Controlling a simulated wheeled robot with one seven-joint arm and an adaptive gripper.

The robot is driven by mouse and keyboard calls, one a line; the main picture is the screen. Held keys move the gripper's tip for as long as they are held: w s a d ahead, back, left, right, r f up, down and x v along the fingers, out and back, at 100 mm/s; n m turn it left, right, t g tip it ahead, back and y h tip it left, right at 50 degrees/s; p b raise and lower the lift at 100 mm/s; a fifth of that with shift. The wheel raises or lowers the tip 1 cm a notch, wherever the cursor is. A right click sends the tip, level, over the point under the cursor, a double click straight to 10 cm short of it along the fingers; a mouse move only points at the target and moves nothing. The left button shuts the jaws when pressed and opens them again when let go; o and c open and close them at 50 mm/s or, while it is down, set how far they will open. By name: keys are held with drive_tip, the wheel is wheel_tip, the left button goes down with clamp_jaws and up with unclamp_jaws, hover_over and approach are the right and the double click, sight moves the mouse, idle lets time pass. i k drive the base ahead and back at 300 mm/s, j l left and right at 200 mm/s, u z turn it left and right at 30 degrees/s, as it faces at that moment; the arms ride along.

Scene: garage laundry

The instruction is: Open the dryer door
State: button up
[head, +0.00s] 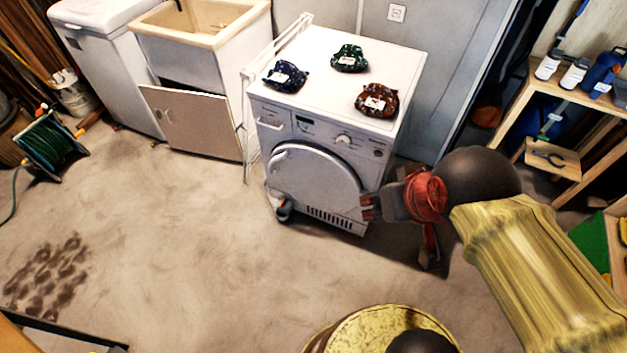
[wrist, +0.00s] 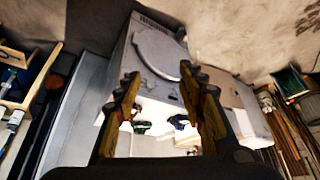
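The white dryer (head: 385,150) stands against the back wall. Its round front door (head: 318,182) looks shut, with a curved grip-like part at its upper left edge. In the wrist view the dryer is upside down, and its door (wrist: 155,52) shows beyond the fingers. My gripper (head: 368,208) is in front of the dryer's lower right front, at the right edge of the door in the head view. In the wrist view my gripper (wrist: 165,82) has its two fingers spread apart with nothing between them. I cannot tell whether a finger touches the dryer.
Three dark bundles, blue (head: 287,77), green (head: 349,58) and brown (head: 377,101), lie on the dryer top. A small dark and white object (head: 284,211) is by the dryer's lower left corner. A sink cabinet (head: 195,120) stands left, shelves (head: 530,95) right. The floor in front is clear.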

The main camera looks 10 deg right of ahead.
sight(316, 178)
drive_tip(key=i+j, duration=0.8)
drive_tip(key=i, duration=0.3)
drive_tip(key=i+j, duration=0.2)
drive_tip(key=i, duration=0.35)
